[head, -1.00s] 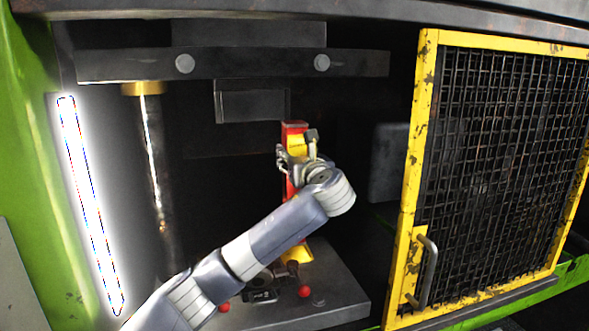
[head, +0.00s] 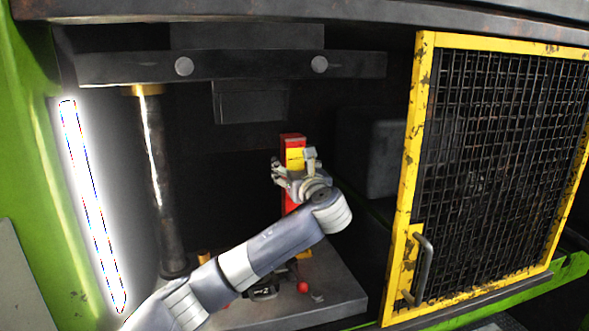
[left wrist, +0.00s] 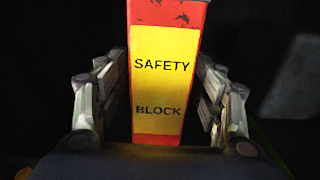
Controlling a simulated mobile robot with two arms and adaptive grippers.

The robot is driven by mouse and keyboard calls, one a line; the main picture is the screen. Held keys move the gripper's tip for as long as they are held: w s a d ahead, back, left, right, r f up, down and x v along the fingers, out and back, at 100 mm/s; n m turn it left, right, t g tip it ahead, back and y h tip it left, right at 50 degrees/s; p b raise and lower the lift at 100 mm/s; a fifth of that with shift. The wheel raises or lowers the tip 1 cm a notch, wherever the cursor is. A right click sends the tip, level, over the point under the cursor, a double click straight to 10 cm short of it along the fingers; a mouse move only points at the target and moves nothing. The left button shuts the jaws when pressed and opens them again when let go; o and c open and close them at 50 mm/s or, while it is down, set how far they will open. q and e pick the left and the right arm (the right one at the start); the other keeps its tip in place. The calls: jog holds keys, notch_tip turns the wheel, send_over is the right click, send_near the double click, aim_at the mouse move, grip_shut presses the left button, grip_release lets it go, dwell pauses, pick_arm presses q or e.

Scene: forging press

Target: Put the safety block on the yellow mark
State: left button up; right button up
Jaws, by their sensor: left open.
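The safety block (head: 293,142) is a tall red bar with a yellow label. It looks upright above the press bed, under the upper die. My left gripper (head: 294,178) is in front of it, with its fingers open. In the left wrist view, the safety block (left wrist: 164,75) is between the two fingers of my left gripper (left wrist: 160,112), with a dark gap on each side. My arm hides the block's lower end, so I cannot tell what it rests on. A small yellow patch (head: 304,254) shows on the bed beside my arm; I cannot tell whether it is the mark. My right gripper is not in view.
The grey press bed (head: 340,296) carries a red-knobbed part (head: 302,287). The ram (head: 250,66) and upper die (head: 250,103) hang above. A dark column (head: 160,190) stands at left. A yellow-framed mesh guard (head: 500,170) is at right.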

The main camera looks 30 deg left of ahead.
pick_arm(q)
jog(key=b+v, duration=0.4)
jog(key=v, duration=0.8)
jog(key=shift+w, duration=0.1)
